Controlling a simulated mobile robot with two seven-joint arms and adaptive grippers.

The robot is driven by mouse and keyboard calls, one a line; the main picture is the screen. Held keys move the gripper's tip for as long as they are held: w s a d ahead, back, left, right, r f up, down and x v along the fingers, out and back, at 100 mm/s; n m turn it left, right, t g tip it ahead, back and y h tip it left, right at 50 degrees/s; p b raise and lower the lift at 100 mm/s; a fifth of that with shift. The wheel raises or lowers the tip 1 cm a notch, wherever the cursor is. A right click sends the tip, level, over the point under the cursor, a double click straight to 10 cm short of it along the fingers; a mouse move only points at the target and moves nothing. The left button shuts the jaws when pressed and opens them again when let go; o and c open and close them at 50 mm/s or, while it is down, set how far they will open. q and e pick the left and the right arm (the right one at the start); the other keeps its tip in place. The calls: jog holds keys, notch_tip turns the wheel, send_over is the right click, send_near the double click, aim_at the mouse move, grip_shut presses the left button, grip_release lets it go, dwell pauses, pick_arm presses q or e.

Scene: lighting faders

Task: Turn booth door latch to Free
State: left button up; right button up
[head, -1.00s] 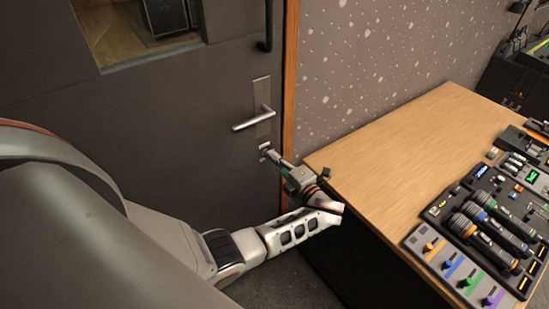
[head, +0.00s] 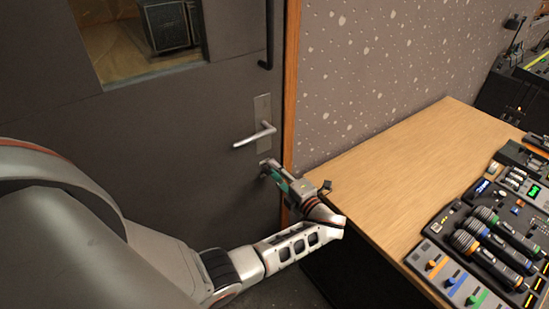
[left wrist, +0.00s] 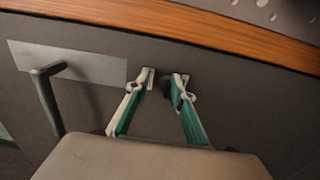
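The grey booth door (head: 150,130) has a silver lever handle (head: 255,137) on a long plate. It also shows at the left of the left wrist view (left wrist: 48,95). The latch is a small fitting below the handle, mostly hidden by my gripper in the head view. In the left wrist view a small dark knob (left wrist: 165,88), apparently the latch, sits between the fingertips, close to the right finger. My left gripper (head: 272,168) is at the door with its green-sided fingers (left wrist: 164,80) apart. A gap shows on the knob's left side. My right gripper is out of view.
A wooden desk (head: 400,165) stands right of the door, its near corner close to my left wrist. It carries a fader panel (head: 455,278) and several microphones (head: 490,245). A wooden door frame (head: 289,100) and a speckled wall (head: 390,60) lie behind.

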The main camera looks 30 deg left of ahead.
pick_arm(q)
jog(key=o, duration=1.8)
jog(key=r, duration=0.5)
jog(key=w+r, duration=0.1)
jog(key=r, duration=0.2)
jog(key=shift+a+r, duration=0.3)
jog(key=shift+s+f, duration=0.2)
jog(key=shift+f, duration=0.85)
jog(key=shift+c, duration=0.3)
jog(key=shift+s+d+r, duration=0.2)
jog(key=shift+c, duration=0.9)
jog(key=shift+v, duration=0.85)
jog(key=shift+c, duration=0.6)
jog(key=shift+v, duration=1)
jog(key=c, duration=1.4)
send_near(268, 148)
jog(key=shift+s+v, duration=0.15)
jog(key=shift+v, duration=0.6)
jog(key=shift+s+v, duration=0.15)
jog(key=shift+v, duration=0.65)
jog(key=shift+c, duration=0.2)
